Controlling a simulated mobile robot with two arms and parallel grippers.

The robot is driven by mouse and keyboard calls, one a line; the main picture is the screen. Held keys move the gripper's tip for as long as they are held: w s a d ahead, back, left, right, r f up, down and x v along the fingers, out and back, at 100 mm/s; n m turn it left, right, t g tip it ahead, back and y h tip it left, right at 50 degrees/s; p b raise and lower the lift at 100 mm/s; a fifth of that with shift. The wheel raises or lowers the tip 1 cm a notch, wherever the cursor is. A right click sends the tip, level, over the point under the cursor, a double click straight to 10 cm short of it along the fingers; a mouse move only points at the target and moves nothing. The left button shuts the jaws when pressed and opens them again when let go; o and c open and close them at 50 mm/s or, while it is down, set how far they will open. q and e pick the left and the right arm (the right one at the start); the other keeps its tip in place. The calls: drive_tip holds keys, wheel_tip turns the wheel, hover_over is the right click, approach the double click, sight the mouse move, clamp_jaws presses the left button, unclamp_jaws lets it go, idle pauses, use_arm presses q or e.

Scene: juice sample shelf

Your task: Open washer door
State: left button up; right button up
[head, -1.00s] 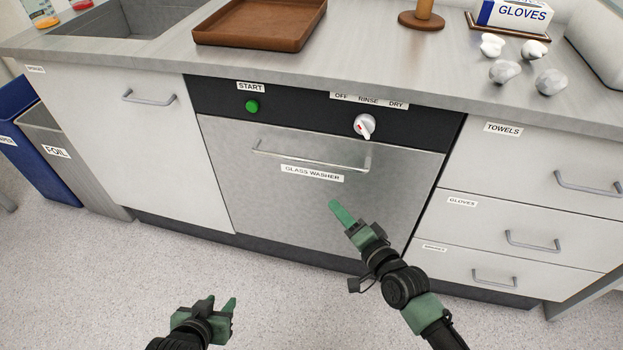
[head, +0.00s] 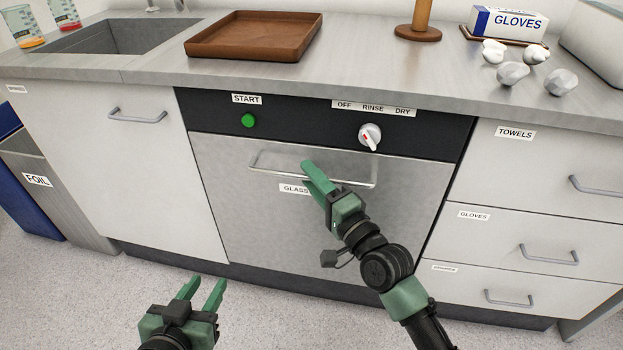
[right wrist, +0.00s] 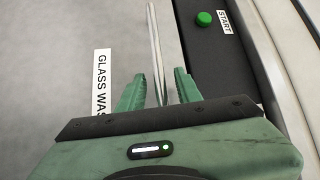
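The glass washer door (head: 225,200) is a closed grey metal panel under a black control strip. Its horizontal bar handle (head: 265,167) runs across the upper part of the door. My right gripper (head: 312,175) is open at the handle and covers part of the door's label. In the right wrist view the handle (right wrist: 154,45) passes between the two green fingertips (right wrist: 158,85), with a gap on both sides. My left gripper (head: 203,288) is open and empty, low in front of the washer and apart from it.
The strip carries a green start button (head: 248,121) and a white knob (head: 370,136). A cabinet door (head: 120,160) is left of the washer and drawers (head: 520,210) are right. A brown tray (head: 255,37) sits on the counter above. The floor in front is clear.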

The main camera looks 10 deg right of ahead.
drive_tip(key=shift+w+a, duration=0.1)
clamp_jaws()
idle(1.4)
